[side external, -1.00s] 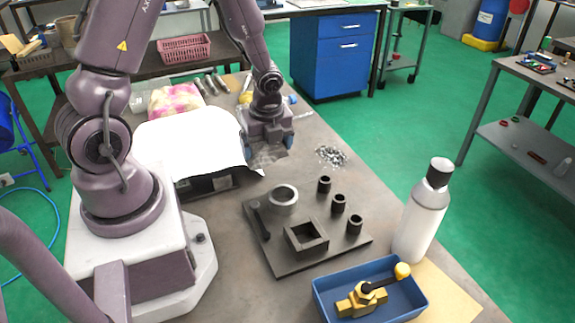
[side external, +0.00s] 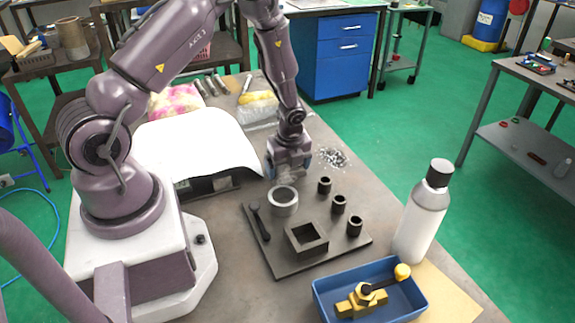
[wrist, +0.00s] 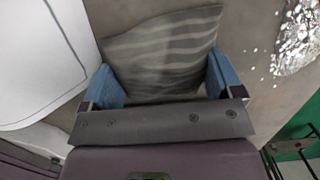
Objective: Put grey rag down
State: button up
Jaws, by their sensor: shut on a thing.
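The grey rag (wrist: 165,50) shows in the wrist view as a wavy-striped grey cloth spanning the gap between the two blue fingers. My gripper (wrist: 165,82) is shut on it. In the side view my gripper (side external: 289,168) points down low over the bench, just behind the dark fixture plate and left of the metal shavings. The rag is hard to make out there, mostly hidden by the gripper. I cannot tell whether the rag touches the bench.
The dark plate (side external: 283,262) carries a ring (side external: 283,197), a square block, several small bushings and a wrench. Shavings (side external: 333,157) lie right of my gripper. A white curved cover (side external: 200,140) stands left. A blue tray (side external: 325,300) and white bottle (side external: 420,225) are in front.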

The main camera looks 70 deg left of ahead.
jog(key=shift+f, duration=0.15)
jog(key=shift+f, duration=0.5)
jog(key=o, duration=0.8)
jog(key=shift+w, duration=0.1)
jog(key=shift+c, duration=0.2)
jog(key=shift+a+r, duration=0.1)
jog(key=shift+r, duration=0.45)
jog(key=s+d+r+n+t, duration=0.1)
jog(key=d+r+n, duration=0.15)
jog(key=r, duration=0.85)
jog(key=s+d+r+n+t, duration=0.1)
jog(key=d+r+n, duration=0.15)
jog(key=r, duration=0.85)
jog(key=s+d+r+n+t+h, duration=0.1)
jog(key=s+d+r+n+t, duration=0.2)
jog(key=s+d+r+n, duration=0.7)
jog(key=shift+s+d+r+n+t+h, duration=0.3)
jog(key=shift+s+d+r+n+h, duration=0.1)
jog(key=shift+s+r+n, duration=1.1)
